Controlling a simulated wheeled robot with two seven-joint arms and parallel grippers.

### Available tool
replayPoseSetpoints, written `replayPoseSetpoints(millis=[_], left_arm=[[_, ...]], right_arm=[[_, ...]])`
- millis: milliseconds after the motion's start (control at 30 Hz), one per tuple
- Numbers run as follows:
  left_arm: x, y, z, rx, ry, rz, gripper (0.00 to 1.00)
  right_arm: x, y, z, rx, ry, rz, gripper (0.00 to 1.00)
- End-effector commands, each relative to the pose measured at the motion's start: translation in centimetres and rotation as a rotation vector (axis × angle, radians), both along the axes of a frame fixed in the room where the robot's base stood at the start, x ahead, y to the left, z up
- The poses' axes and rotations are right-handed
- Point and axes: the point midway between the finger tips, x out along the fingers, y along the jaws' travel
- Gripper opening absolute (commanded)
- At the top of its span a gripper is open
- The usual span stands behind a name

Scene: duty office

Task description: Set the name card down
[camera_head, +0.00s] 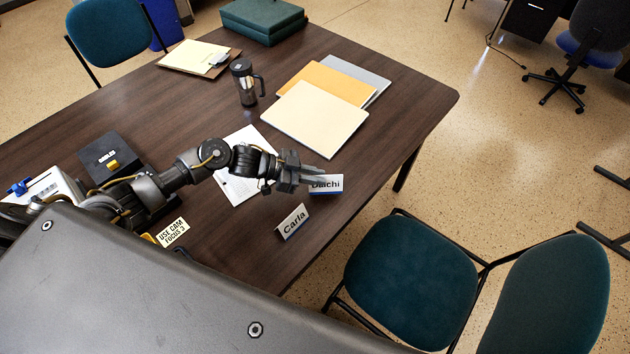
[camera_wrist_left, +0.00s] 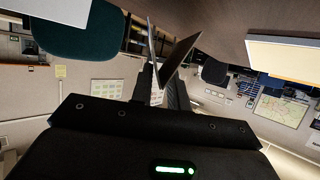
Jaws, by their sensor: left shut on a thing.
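The name card reading "Daichi" (camera_head: 327,184) is white with a blue lower edge. My left gripper (camera_head: 308,175) is shut on it near the table's right edge, and the fingers cover part of its top. The folded card (camera_wrist_left: 172,52) also shows, dark, at the fingertips in the left wrist view. I cannot tell whether its lower edge touches the table. A second name card, "Carla" (camera_head: 293,222), stands on the table nearer to me, apart from the gripper. My right gripper is not in view.
The dark wood table (camera_head: 180,105) holds a paper sheet (camera_head: 241,188) under my arm, folders (camera_head: 314,116), a travel mug (camera_head: 244,82), a clipboard (camera_head: 200,58) and a green box (camera_head: 263,18). A teal chair (camera_head: 412,280) stands by the right edge.

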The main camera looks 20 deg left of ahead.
Motion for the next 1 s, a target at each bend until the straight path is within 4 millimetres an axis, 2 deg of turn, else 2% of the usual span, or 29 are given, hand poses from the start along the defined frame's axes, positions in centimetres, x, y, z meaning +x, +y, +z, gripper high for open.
replayPoseSetpoints(millis=[300, 667, 700, 833, 867, 1000], left_arm=[[0.3, 0.1, -3.2, 0.0, 0.001, 0.0, 0.0], [0.3, 0.1, -3.8, 0.0, 0.0, 0.0, 0.0], [0.3, 0.1, -3.7, 0.0, 0.0, 0.0, 0.19], [0.3, 0.1, -3.7, 0.0, 0.0, 0.0, 0.36], [0.3, 0.1, -3.7, 0.0, 0.0, 0.0, 0.39], [0.3, 0.1, -3.7, 0.0, 0.0, 0.0, 0.39]], right_arm=[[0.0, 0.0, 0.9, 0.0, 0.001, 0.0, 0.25], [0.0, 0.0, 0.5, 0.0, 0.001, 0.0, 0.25], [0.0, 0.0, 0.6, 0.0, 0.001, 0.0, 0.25], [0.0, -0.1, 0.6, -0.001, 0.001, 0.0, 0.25], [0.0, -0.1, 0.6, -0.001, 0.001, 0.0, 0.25], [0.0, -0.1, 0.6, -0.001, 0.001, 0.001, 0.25]])
